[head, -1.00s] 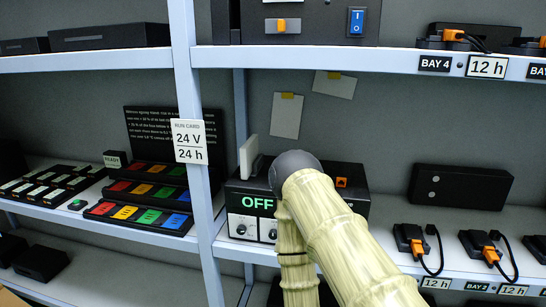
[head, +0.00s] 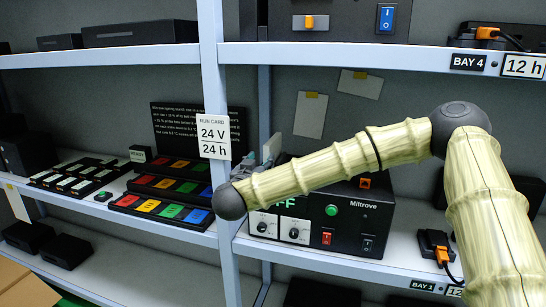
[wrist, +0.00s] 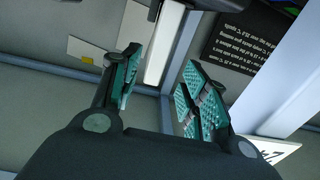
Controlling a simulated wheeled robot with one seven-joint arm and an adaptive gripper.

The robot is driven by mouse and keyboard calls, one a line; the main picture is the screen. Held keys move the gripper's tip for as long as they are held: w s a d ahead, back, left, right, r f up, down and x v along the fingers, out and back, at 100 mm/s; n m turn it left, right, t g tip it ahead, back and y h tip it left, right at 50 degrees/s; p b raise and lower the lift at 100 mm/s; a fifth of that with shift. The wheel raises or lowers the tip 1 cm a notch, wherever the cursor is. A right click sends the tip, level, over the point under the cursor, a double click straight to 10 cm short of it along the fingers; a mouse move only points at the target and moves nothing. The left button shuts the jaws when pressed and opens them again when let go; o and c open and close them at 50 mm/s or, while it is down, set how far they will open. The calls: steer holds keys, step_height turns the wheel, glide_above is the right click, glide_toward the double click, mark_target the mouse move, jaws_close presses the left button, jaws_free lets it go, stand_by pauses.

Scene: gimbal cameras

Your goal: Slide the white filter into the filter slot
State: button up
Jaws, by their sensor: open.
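In the wrist view the filter (wrist: 163,48) shows as a narrow white bar between and beyond the fingertips. My gripper (wrist: 160,85) is open, its two green-padded fingers on either side of the bar with visible gaps. I cannot make out the filter slot.
The shelf post (head: 212,110) with its 24 V / 24 h card (head: 213,138) stands close to my gripper. Coloured trays (head: 163,208) lie left of the post. The upper shelf edge (head: 360,55) runs above. An orange-plugged charger (head: 440,250) is on the right.

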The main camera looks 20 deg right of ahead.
mark_target(268, 151)
steer(key=shift+w+d+r+h, duration=0.2)
steer(key=shift+d+r, duration=0.15)
steer(key=shift+r, duration=0.15)
steer(key=shift+w+d+r+h, duration=0.1)
steer(key=shift+w+d+r, duration=0.05)
steer(key=shift+d+r, duration=0.25)
steer(key=p+x, duration=0.1)
steer(key=x, duration=0.3)
steer(key=shift+w+p, duration=0.2)
steer(key=shift+p, duration=0.15)
steer(key=shift+f+p+x, duration=0.2)
steer(key=shift+p+x, duration=1.25)
steer(key=shift+x, duration=1.4)
steer(key=shift+w+a, duration=0.1)
steer(key=shift+a, duration=0.1)
steer(key=shift+c, duration=0.4)
jaws_close()
